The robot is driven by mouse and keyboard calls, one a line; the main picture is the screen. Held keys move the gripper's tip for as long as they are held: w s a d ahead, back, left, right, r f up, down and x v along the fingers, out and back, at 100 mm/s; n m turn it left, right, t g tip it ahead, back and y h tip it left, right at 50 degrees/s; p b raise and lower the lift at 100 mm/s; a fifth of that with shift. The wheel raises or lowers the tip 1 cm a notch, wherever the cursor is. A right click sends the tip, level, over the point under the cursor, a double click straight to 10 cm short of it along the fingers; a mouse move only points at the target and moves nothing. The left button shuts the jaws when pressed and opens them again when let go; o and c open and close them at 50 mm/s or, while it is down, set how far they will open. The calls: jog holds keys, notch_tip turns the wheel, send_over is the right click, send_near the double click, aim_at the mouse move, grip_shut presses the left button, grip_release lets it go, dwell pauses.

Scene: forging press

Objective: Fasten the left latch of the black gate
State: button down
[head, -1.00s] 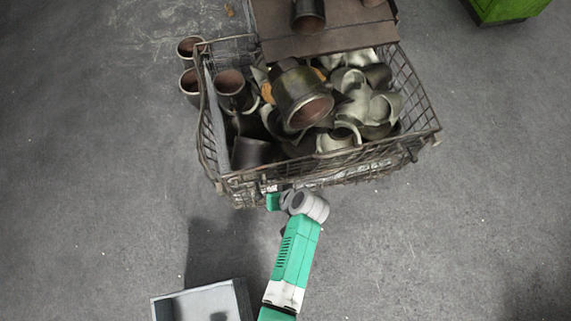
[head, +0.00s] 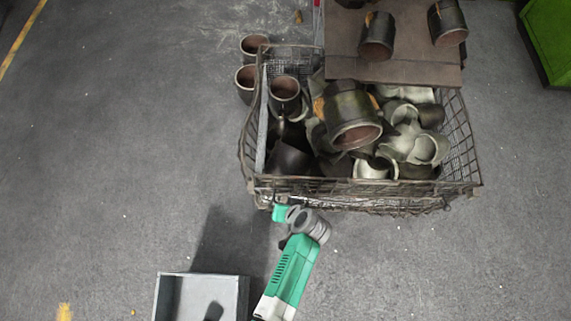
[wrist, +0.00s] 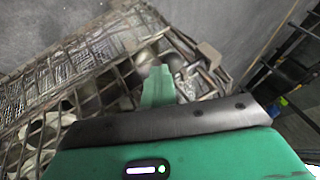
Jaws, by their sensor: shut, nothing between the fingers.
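The wire-mesh basket (head: 400,205) stands in the middle of the head view, full of metal pipe fittings. Its near side is a dark wire panel that may be the black gate; it looks upright. I cannot make out the left latch clearly. In the wrist view a small brownish block (wrist: 208,55) sits on the basket's frame, and I cannot tell if it is the latch. My gripper (wrist: 158,72) is shut and empty, its green fingers over the basket's wire edge. In the head view my gripper (head: 279,213) is just in front of the basket's near left corner; contact is unclear.
A brown board (head: 395,65) with pipe pieces on it lies over the basket's far side. Two pipe pieces (head: 246,84) stand at its left. A grey open box (head: 200,280) is at the front left. A green object (head: 550,40) is far right. Floor at the right is clear.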

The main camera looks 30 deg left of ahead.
jog(key=s+d+r+p, duration=0.1)
jog(key=d+r+p, duration=0.4)
jog(key=d+r, duration=0.4)
jog(key=shift+s, duration=0.1)
dwell(0.7)
